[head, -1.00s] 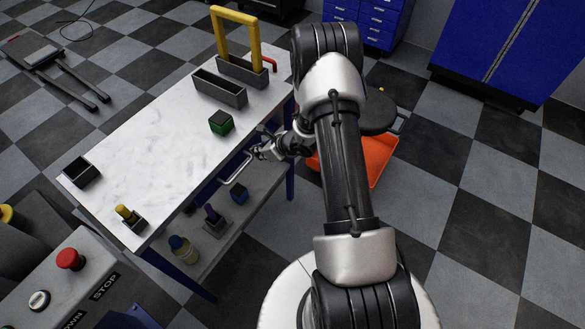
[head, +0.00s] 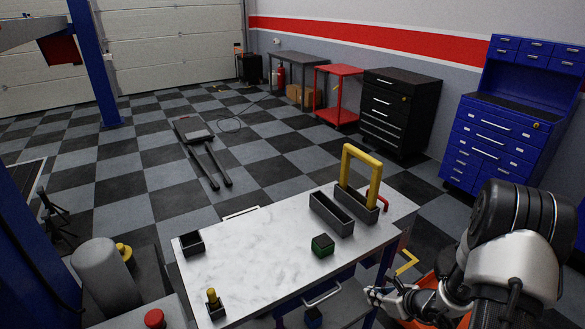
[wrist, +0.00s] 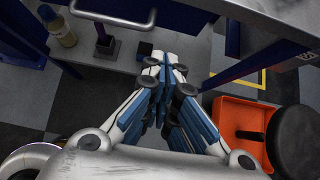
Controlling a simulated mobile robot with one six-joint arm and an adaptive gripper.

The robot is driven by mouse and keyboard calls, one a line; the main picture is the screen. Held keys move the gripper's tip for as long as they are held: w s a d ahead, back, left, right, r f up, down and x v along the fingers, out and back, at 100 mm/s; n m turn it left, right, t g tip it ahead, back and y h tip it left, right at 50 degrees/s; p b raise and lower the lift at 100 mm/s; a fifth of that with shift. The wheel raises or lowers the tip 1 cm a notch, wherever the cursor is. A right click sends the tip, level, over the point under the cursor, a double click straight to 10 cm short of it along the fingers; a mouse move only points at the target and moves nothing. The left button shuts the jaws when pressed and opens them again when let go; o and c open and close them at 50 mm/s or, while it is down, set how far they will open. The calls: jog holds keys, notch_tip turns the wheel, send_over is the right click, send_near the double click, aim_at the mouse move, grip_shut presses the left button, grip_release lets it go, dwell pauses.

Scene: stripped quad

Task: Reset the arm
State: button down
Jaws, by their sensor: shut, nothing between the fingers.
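My gripper (head: 374,296) is at the lower right of the head view, just off the right front edge of the white-topped workbench (head: 260,255). In the wrist view my gripper (wrist: 165,68) points at the bench's lower shelf. Its blue and grey fingers are together with nothing between them. My arm comes in from the right of the head view, bent, its lower part cut off by the frame.
An orange tray (wrist: 237,120) and black stool seat (wrist: 296,140) are close to the gripper.

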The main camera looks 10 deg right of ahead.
jog(key=s+a+r+n+g+y, duration=0.1)
jog(key=s+a+r+n+y, duration=0.1)
jog(key=a+r+n, duration=0.65)
jog(key=s+a+r+n+g+y, duration=0.1)
jog(key=s+a+r+n+g, duration=0.15)
jog(key=a+r+n, duration=0.6)
jog(key=s+a+r+n+g+h, duration=0.1)
jog(key=s+a+r+n, duration=0.1)
jog(key=s+r+n, duration=0.3)
jog(key=s+a+r+n+g+h, duration=0.1)
jog(key=s+a+r+n, duration=0.15)
jog(key=s+r, duration=0.45)
jog(key=s+d+r+n+t+h, duration=0.2)
jog(key=s+d+n+h, duration=0.2)
jog(key=s+n, duration=0.3)
jog(key=shift+s+d+h, duration=0.3)
jog(key=shift+s+d, duration=0.05)
jog(key=shift+s, duration=0.85)
